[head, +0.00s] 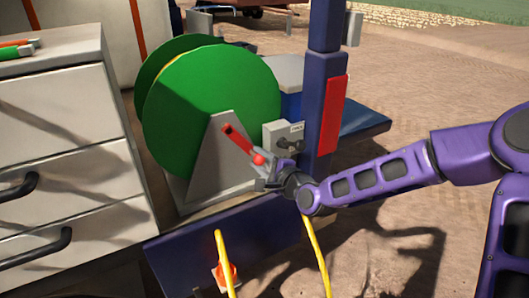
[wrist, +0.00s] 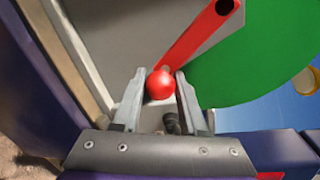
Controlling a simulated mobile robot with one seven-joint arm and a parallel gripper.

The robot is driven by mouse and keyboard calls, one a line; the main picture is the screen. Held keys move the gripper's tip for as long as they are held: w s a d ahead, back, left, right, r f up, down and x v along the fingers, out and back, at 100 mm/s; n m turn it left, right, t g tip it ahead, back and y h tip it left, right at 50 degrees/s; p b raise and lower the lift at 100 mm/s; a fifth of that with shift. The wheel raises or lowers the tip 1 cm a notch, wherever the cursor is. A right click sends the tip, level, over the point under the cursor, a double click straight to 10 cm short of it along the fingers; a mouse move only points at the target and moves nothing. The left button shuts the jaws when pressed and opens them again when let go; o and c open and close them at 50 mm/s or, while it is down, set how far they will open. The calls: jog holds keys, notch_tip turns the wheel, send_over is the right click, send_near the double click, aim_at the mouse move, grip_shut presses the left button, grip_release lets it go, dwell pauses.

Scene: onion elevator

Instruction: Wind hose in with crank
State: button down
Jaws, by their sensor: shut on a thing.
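The green hose reel (head: 212,100) stands on a grey bracket (head: 222,150) in the head view; its green disc (wrist: 265,60) also shows in the wrist view. A red crank (head: 238,141) runs from the reel's hub down to the right and ends in a red ball knob (head: 259,159). My gripper (head: 264,170) is at the knob. In the wrist view the two fingers stand on either side of the red knob (wrist: 160,85), shut on it. The yellow hose (head: 223,262) hangs in front of the blue platform edge, with another yellow length (head: 318,258) to the right.
A grey drawer cabinet (head: 60,130) with black handles stands at the left. A blue post (head: 322,100) with a red panel rises just right of the reel, close to my arm. A grey box (head: 283,137) sits behind my gripper. Open dirt ground lies to the right.

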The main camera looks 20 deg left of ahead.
jog(key=shift+s+a+f+m, duration=0.55)
jog(key=shift+s+m, duration=0.1)
jog(key=shift+m, duration=0.25)
jog(key=shift+c, duration=2.4)
grip_release()
jog(key=shift+a, duration=0.1)
jog(key=shift+r, duration=0.1)
